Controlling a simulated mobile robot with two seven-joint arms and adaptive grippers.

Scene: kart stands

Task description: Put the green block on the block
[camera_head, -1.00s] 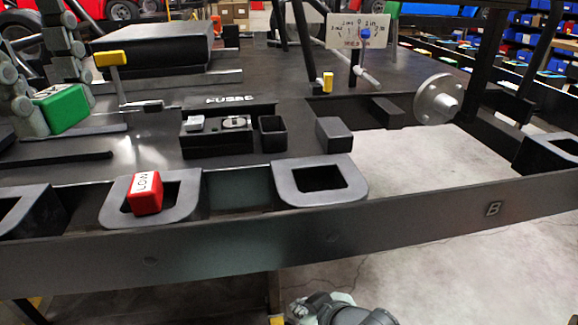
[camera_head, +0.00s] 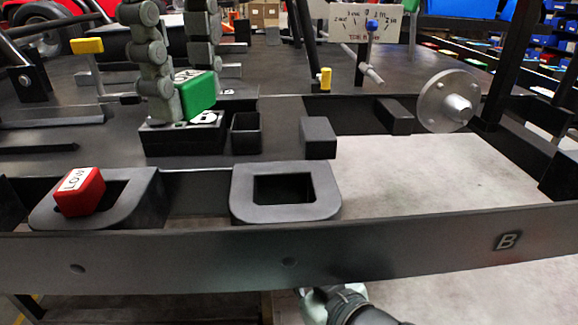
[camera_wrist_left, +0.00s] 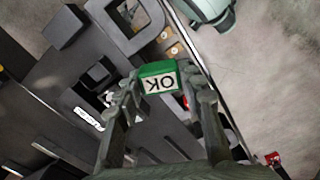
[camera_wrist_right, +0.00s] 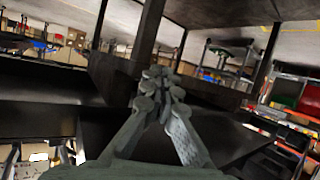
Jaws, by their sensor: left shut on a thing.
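A red block with a "LOW" label (camera_head: 80,192) rests tilted in a grey rimmed holder (camera_head: 146,205). A plain dark block (camera_head: 319,138) stands right of the dark box. My right gripper (camera_wrist_right: 160,88) looks shut and empty in the right wrist view.
A small open dark bin (camera_head: 246,133) stands between the dark box and the dark block. An empty rimmed holder (camera_head: 286,207) is at the front edge. A silver flanged hub (camera_head: 448,101) and a gauge plate (camera_head: 368,22) stand behind. A yellow-topped post (camera_head: 87,46) is at left.

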